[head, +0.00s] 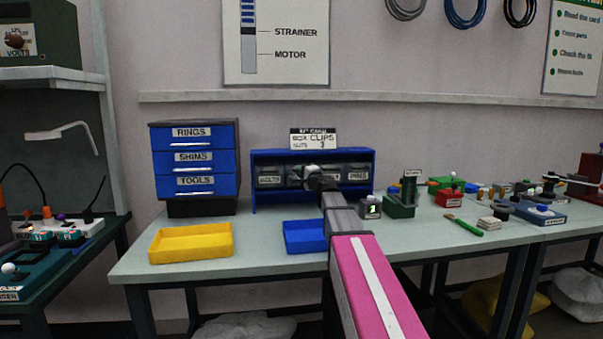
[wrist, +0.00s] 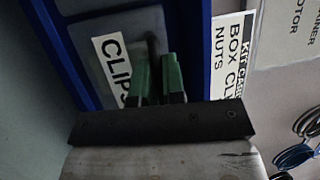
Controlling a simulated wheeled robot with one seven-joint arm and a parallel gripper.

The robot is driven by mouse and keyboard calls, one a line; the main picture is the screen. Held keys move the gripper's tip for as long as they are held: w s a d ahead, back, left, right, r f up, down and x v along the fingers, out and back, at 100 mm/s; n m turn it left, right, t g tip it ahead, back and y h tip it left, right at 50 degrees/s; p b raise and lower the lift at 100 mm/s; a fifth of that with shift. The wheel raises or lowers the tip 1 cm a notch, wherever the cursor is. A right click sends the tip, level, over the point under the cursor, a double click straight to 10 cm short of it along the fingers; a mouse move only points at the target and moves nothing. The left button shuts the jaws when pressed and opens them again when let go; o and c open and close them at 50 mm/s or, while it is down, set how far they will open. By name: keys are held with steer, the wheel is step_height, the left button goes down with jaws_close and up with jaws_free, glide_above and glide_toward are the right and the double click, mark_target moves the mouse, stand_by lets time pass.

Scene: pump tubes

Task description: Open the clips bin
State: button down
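The clips bin (wrist: 120,28) shows in the wrist view as a grey front with a white CLIPS label, tilted in the picture, inside a blue rack. In the head view this blue rack (head: 258,192) stands at the back of the table. My gripper (wrist: 157,62) is right at the bin front, beside the label. Its two green fingers are close together, with a dark narrow part of the bin front between them. Whether they press on it I cannot tell. In the head view my arm hides the bin's middle front, and the bin looks seated in the rack.
Bins marked BOLTS (head: 269,180) and PINS (head: 358,176) flank it. A card (head: 313,138) stands on the rack. Blue drawers (head: 195,160) are left. A yellow tray (head: 190,243) and blue tray (head: 304,237) lie in front.

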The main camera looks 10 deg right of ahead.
steer(key=shift+s+f, duration=0.1)
steer(key=shift+s, duration=0.05)
steer(key=s+f, duration=0.3)
steer(key=f, duration=0.2)
steer(key=shift+s+f, duration=0.15)
steer(key=shift+s, duration=0.2)
stand_by(1.2)
steer(key=shift+f, duration=0.2)
stand_by(0.5)
steer(key=c, duration=1.2)
jaws_free()
steer(key=shift+c, duration=0.2)
steer(key=shift+s, duration=0.1)
